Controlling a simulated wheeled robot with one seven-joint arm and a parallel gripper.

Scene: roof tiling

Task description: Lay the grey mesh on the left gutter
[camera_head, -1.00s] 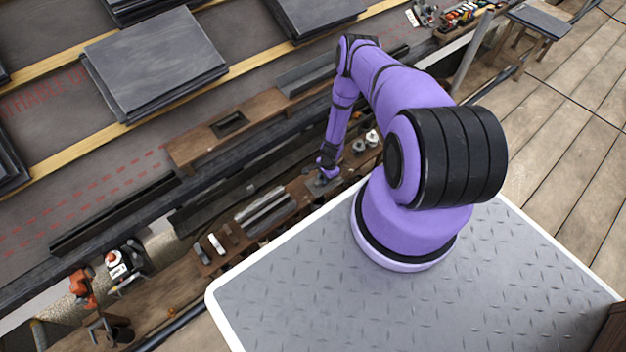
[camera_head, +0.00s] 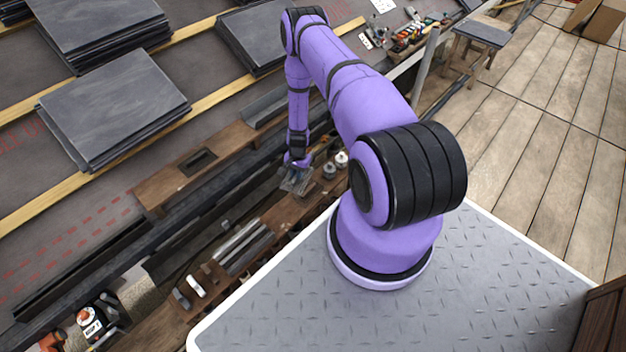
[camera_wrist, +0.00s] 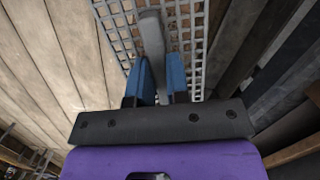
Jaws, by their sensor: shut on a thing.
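The grey mesh (camera_wrist: 192,45) is a flat open grid. In the wrist view a grey bar (camera_wrist: 152,42) stands over it, between the two blue fingers of my gripper (camera_wrist: 160,82). My gripper is shut on this bar, which appears to belong to the mesh. In the head view the mesh (camera_head: 296,182) is a small grey patch just below my gripper (camera_head: 297,168), over the wooden bench. A dark gutter (camera_head: 80,268) runs along the roof edge at lower left, apart from the mesh. My gripper partly hides the mesh.
A wooden bench (camera_head: 203,288) holds metal bars (camera_head: 243,248) and small parts. Round metal pieces (camera_head: 341,160) stand right of my gripper. Slate stacks (camera_head: 115,105) lie on the roof. Power tools (camera_head: 95,325) are at lower left. Planked floor (camera_head: 540,130) lies right.

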